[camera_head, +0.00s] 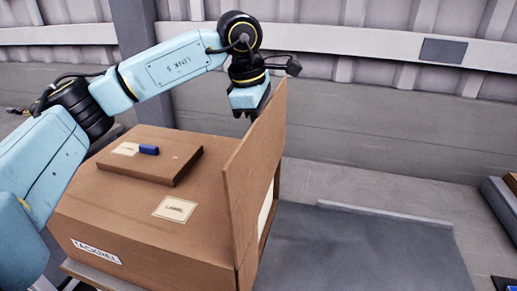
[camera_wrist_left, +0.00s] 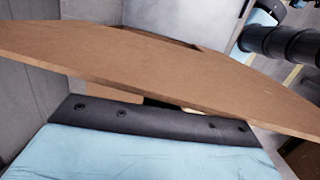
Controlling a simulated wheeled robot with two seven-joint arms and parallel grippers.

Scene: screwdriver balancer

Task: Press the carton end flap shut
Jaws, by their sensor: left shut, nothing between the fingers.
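The brown carton (camera_head: 140,221) stands on the left in the head view, with white labels on its top and side. Its end flap (camera_head: 252,170) is a tall upright panel at the right end, rising well above the carton top. A gap with something pale shows just right of the flap. My left gripper (camera_head: 252,112) is shut and empty, pointing down beside the flap's upper edge; I cannot tell whether it touches. In the left wrist view the flap (camera_wrist_left: 150,62) crosses in front of the gripper (camera_wrist_left: 165,103) and hides most of the fingers. My right gripper is out of view.
A flat brown box (camera_head: 152,159) with a small blue item (camera_head: 149,150) lies on the carton top. A grey mat or platform (camera_head: 360,250) with a raised far edge lies clear to the right. A wall runs behind. Other objects stand at the far right edge.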

